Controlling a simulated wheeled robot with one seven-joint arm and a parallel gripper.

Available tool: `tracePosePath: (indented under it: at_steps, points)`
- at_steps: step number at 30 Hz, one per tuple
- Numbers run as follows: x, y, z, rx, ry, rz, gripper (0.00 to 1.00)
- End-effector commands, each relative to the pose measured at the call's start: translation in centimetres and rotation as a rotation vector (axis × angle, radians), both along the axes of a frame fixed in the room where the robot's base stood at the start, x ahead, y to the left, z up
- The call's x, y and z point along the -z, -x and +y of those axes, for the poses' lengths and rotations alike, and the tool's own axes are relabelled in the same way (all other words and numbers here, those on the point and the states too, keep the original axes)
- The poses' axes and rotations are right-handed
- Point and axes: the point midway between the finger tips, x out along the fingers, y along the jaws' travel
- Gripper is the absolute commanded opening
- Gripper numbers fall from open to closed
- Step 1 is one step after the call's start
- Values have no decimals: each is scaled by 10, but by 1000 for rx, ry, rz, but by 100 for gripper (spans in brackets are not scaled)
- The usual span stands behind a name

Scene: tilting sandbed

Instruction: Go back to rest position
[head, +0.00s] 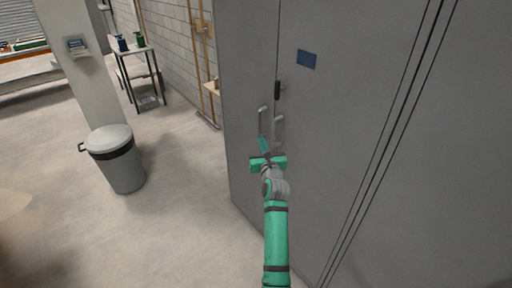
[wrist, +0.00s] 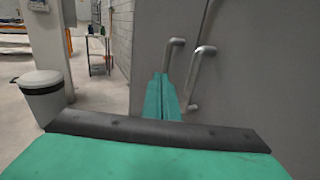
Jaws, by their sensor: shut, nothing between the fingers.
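My gripper (head: 263,143) is at the end of my green arm, in front of a tall grey cabinet (head: 350,130). In the wrist view my gripper's two green fingers (wrist: 162,84) lie together with nothing between them. Just beyond the fingertips are the cabinet's two metal handles; the left handle (head: 262,116) and the right handle (head: 278,128) stand side by side. In the wrist view the left handle (wrist: 169,52) is right behind the fingertips and the right handle (wrist: 196,75) is to their right. I cannot tell whether the fingers touch a handle. The cabinet doors look shut.
A grey lidded bin (head: 120,165) stands on the floor at left, beside a pale pillar (head: 85,70). A small table (head: 130,50) with bottles stands farther back along the brick wall. The concrete floor (head: 190,215) between the bin and the cabinet is clear.

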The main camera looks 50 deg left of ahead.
Motion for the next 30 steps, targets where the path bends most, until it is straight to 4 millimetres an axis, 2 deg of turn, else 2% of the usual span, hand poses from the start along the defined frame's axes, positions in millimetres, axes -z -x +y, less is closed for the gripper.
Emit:
tracePosePath:
  at_steps: [3, 9, 21, 23, 26, 30]
  points:
    - [1, 15, -5, 10, -1, 1, 0]
    - [0, 29, -6, 14, 0, 0, 0]
    - [4, 35, -8, 11, -13, 17, 0]
    - [10, 38, -15, 8, -34, 43, 0]
    - [25, 45, -35, 3, -100, 119, 0]
    - [51, 60, -79, -1, -244, 271, 0]
